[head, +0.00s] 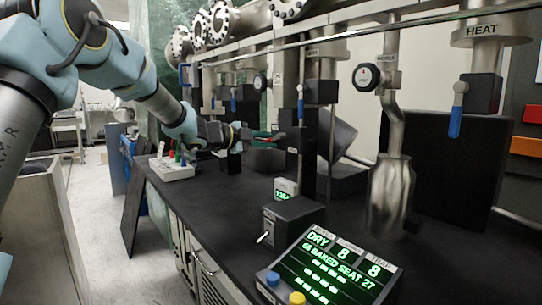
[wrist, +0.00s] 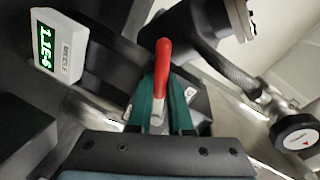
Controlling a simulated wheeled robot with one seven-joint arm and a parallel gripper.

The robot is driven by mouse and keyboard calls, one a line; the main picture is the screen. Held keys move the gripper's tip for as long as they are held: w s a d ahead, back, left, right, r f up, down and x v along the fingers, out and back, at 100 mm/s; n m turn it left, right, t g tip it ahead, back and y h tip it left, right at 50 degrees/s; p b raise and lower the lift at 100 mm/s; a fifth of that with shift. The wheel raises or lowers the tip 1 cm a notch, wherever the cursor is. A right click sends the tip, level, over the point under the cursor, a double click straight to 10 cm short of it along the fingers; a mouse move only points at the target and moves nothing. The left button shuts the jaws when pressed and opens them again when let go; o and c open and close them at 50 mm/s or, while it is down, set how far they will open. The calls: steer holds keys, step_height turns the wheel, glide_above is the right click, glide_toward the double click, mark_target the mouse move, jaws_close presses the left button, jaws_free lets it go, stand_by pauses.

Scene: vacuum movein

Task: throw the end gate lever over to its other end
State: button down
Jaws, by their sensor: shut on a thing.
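The end gate lever (wrist: 163,58) has a red rounded handle and a pale metal shank. In the wrist view it stands between the two green fingers of my gripper (wrist: 161,98), which is shut on it. The handle's tip sticks out past the fingertips. In the head view my gripper (head: 262,136) reaches from the left to a dark valve body on a vertical pipe above the bench. The lever is small there and mostly hidden by the fingers. I cannot tell which end of its travel it is at.
Blue-handled levers hang from other pipes, one under the HEAT pipe (head: 456,115). A small green readout (wrist: 60,47) is left of my gripper in the wrist view. A control panel (head: 330,268) and a switch box (head: 291,219) stand on the dark bench.

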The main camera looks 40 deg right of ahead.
steer(key=m+b, duration=0.1)
steer(key=r+m+t+b, duration=0.1)
steer(key=r+m+b, duration=0.1)
steer(key=m+b, duration=0.1)
steer(key=shift+w, duration=0.25)
steer(key=shift+r+m+t, duration=0.3)
steer(key=shift+r, duration=0.1)
steer(key=shift+r, duration=0.2)
steer(key=c, duration=0.8)
jaws_free()
steer(key=shift+f, duration=0.1)
steer(key=shift+c, duration=0.2)
steer(key=shift+f, duration=0.1)
steer(key=shift+a+b, duration=0.25)
steer(key=shift+b, duration=0.05)
steer(key=a+r+b, duration=0.1)
steer(key=a+r, duration=0.1)
steer(key=a, duration=0.8)
steer(key=shift+w, duration=0.2)
